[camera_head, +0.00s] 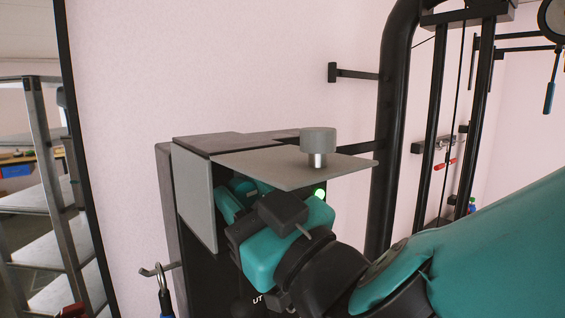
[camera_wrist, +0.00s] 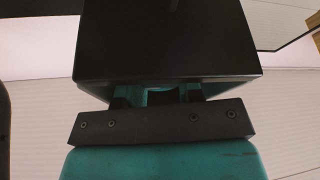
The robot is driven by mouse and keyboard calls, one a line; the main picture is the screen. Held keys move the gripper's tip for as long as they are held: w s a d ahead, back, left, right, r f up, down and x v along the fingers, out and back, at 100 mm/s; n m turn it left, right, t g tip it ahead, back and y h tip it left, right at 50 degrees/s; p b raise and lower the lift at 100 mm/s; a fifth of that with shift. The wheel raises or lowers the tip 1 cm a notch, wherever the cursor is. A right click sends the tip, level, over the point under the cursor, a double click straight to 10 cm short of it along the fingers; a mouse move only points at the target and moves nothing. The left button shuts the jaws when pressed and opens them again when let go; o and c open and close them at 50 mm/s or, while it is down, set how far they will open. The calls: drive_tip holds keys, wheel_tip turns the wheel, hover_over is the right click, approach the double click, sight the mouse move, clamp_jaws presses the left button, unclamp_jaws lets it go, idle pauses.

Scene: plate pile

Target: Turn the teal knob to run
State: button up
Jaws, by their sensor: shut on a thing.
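The teal knob (camera_wrist: 160,97) shows as a small teal patch between my fingers in the wrist view. My gripper (camera_wrist: 159,92) is shut on it, with one dark finger at each side. In the head view my gripper (camera_head: 243,201) reaches in under a grey plate at the front of a dark wall box (camera_head: 215,139). My teal and black wrist covers much of the box front there. The knob's pointer and the position marks are hidden, so I cannot tell which way it is turned. Letters beginning "UT" show low on the box.
A flat grey plate (camera_head: 270,172) juts out just above my gripper, with a grey round-headed post (camera_head: 318,140) on it. An upright grey plate (camera_head: 195,196) stands close at the left. A green light (camera_head: 320,193) glows at the right. A thick black pipe (camera_head: 392,120) runs farther right.

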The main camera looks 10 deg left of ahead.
idle(0.3)
drive_tip(key=o, duration=0.6)
drive_tip(key=shift+o, duration=0.2)
drive_tip(key=shift+f+b, duration=0.2)
drive_tip(key=shift+b, duration=0.35)
